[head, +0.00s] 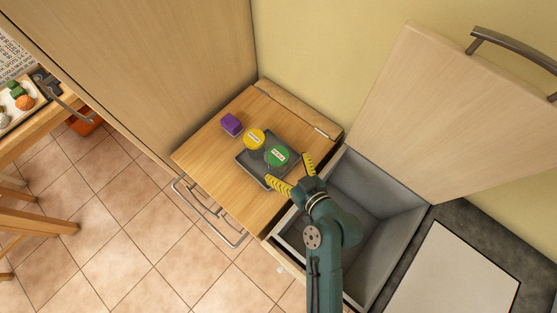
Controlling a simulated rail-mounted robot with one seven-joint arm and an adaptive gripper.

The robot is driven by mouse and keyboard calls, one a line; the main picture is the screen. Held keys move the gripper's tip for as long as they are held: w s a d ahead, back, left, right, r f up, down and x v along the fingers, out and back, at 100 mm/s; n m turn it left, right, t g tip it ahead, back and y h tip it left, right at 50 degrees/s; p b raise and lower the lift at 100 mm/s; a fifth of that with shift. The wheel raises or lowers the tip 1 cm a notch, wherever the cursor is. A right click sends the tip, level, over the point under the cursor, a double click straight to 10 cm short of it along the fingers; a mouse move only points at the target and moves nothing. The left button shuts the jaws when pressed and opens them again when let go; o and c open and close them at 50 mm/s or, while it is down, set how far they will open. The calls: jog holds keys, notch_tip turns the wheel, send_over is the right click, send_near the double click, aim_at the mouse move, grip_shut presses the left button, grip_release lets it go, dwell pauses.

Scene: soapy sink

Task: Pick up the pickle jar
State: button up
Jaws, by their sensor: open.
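Two round lids show on a dark grey tray (250,168) on the wooden counter: a green-lidded jar (277,156) and a yellow-lidded jar (254,139) behind it to the left. Both are seen from above and their labels are too small to read, so I cannot tell for certain which is the pickle jar. My gripper (288,168) is open, its yellow-striped fingers spread just in front of the green-lidded jar. Nothing shows between the fingers. The sides of both jars are mostly hidden by the lids.
A purple block (231,124) sits on the counter (205,155) left of the tray. An open grey bin or drawer (375,200) lies under my arm at the right. A raised wooden panel (450,110) with a handle stands at the right. A tall wooden panel (160,60) borders the left.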

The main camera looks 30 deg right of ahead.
aim_at(283, 162)
jog(key=x, duration=0.5)
jog(key=shift+d+f, duration=0.1)
jog(key=shift+f, duration=0.05)
jog(key=c, duration=1.3)
jog(key=shift+c, duration=0.3)
